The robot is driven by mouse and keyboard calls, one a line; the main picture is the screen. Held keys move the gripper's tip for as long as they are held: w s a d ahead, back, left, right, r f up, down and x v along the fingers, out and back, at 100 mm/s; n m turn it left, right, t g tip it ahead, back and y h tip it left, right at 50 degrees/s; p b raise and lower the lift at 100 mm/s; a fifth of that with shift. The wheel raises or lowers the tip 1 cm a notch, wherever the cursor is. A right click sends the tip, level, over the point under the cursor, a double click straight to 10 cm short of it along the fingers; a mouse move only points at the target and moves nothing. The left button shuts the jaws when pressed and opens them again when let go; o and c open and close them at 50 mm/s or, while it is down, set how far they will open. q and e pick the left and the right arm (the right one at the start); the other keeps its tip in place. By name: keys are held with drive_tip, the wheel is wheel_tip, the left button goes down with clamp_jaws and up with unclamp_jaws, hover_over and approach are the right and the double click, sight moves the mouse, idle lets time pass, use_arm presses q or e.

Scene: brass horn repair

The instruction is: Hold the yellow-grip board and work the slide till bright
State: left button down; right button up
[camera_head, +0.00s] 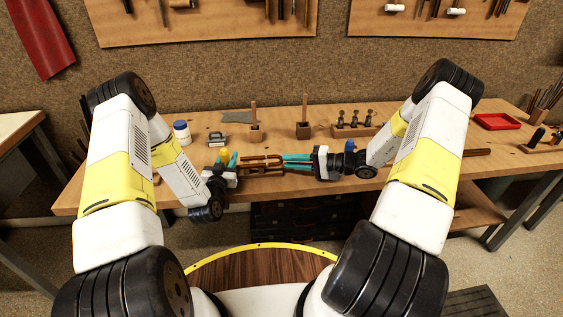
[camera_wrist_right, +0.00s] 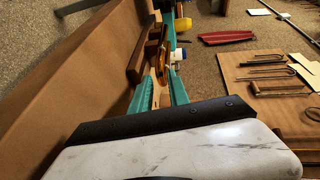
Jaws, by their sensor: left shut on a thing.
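My left gripper (camera_head: 236,161) is shut on the yellow-grip board. The board's yellow grip (camera_head: 224,154) shows beside the gripper's teal fingers, which hide most of the board. The brass slide (camera_head: 262,161) lies between my two grippers above the bench, its tubes running left to right. In the right wrist view the brass part (camera_wrist_right: 163,58) shows just past my right fingertips. My right gripper (camera_head: 284,161) points left at the slide's right end. Its teal fingers (camera_wrist_right: 161,84) stand apart in the right wrist view. Whether they touch the slide is unclear.
The wooden bench (camera_head: 355,199) carries a white jar with a blue lid (camera_head: 181,131), wooden posts (camera_head: 254,122), a rack of dark tools (camera_head: 354,130) and a red tray (camera_head: 497,121) along its back. Tool boards hang on the wall behind.

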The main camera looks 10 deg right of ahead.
sight(281, 161)
drive_tip(key=shift+x, duration=1.85)
clamp_jaws()
drive_tip(key=shift+d, duration=0.1)
